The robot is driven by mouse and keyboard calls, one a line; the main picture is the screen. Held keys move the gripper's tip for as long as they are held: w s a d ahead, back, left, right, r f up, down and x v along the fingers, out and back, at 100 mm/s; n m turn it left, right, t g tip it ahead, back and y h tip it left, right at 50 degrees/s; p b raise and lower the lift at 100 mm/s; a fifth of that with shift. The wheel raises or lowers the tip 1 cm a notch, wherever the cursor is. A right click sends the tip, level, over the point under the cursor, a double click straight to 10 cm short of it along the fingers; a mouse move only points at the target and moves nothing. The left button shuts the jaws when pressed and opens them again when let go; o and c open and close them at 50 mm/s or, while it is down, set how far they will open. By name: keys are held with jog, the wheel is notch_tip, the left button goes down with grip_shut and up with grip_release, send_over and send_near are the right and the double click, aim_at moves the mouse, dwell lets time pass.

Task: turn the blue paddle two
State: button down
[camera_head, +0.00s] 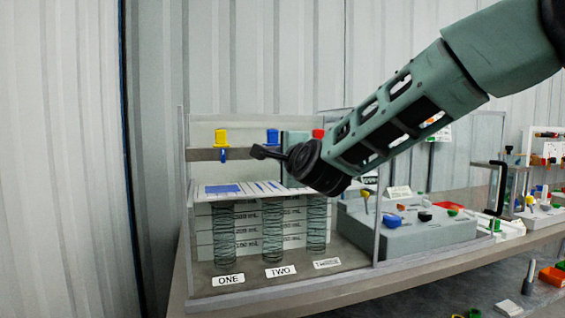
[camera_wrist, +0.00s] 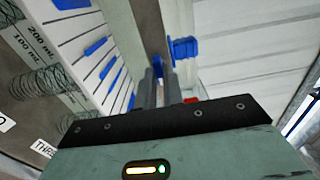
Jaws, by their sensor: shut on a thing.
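The blue paddle two (camera_head: 272,137) stands on the grey rail above the column labelled TWO, between a yellow paddle (camera_head: 221,137) and a partly hidden red paddle (camera_head: 319,133). My gripper (camera_head: 257,152) reaches in from the right, just below the blue block. In the wrist view the blue paddle (camera_wrist: 185,48) shows its block to the right of the rail, and a blue part lies at the fingertips. My gripper (camera_wrist: 159,78) is shut on this lower part of the paddle. The exact contact is small and partly hidden.
The grey rail (camera_head: 238,154) runs behind the fingers. A panel with blue marks (camera_head: 222,189) and several wire coils (camera_head: 272,235) sit below. A grey box with coloured knobs (camera_head: 425,236) stands to the right, beyond a clear upright panel.

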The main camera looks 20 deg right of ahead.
dwell(0.4)
jog(key=c, duration=1.5)
grip_release()
jog(key=s, duration=1.7)
jog(key=shift+s, duration=0.2)
